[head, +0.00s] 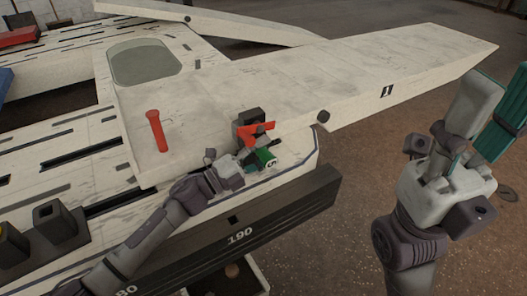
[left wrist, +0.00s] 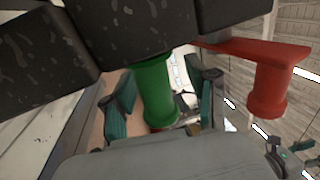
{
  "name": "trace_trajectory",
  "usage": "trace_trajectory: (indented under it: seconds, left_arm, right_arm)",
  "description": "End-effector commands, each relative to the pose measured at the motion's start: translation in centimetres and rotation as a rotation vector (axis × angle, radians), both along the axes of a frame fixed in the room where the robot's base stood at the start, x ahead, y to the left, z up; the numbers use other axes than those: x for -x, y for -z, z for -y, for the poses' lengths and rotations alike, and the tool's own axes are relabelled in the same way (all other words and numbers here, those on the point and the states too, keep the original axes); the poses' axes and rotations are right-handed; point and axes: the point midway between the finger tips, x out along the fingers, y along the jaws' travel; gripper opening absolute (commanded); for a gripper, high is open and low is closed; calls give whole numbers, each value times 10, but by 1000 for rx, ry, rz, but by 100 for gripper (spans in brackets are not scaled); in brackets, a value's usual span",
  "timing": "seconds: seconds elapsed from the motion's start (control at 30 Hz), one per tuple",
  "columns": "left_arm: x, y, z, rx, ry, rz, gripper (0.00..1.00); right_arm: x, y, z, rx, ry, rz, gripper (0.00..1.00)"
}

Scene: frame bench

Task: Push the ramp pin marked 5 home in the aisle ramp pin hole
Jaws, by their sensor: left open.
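The green ramp pin marked 5 (head: 263,157) is at the near side of the ramp, by a dark block (head: 250,116). In the left wrist view the green pin (left wrist: 154,88) reaches up to the dark block (left wrist: 125,25); its depth in the hole is hidden. My left gripper (head: 258,161) is open, with its teal-padded fingers on both sides of the pin in the left wrist view (left wrist: 160,105). Contact cannot be told. My right gripper (head: 490,110) is raised at the right, away from the pin; its opening is unclear.
A red lever (head: 257,130) sits just above the green pin; it also shows in the left wrist view (left wrist: 268,85). The white ramp marked 1 (head: 400,70) extends right. Black sockets (head: 47,219) are at lower left.

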Motion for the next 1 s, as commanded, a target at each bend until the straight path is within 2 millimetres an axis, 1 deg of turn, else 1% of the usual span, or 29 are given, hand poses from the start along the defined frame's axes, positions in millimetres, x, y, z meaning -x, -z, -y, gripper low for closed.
trace_trajectory:
  seconds: [0.13, 0.27, 0.47, 0.6, 0.8, 1.0]
  left_arm:
    - [1, 2, -2, -1, 0, -2, 58]
    - [9, 5, -12, -1, -1, -4, 58]
    - [34, 14, -47, -3, -2, -4, 58]
    - [54, 14, -76, -3, -2, -4, 58]
    - [80, 13, -111, -4, -1, -3, 58]
    - [95, 12, -131, -1, -1, -1, 58]
  right_arm:
    - [1, -1, 1, -1, 1, 5, 40]
    - [1, 0, 0, 0, 1, 3, 40]
    - [0, 0, 0, 1, 0, 1, 40]
    - [0, 0, 0, 1, 0, 1, 40]
    - [0, 0, 0, 1, 0, 0, 40]
    - [0, 0, 0, 1, 0, 0, 40]
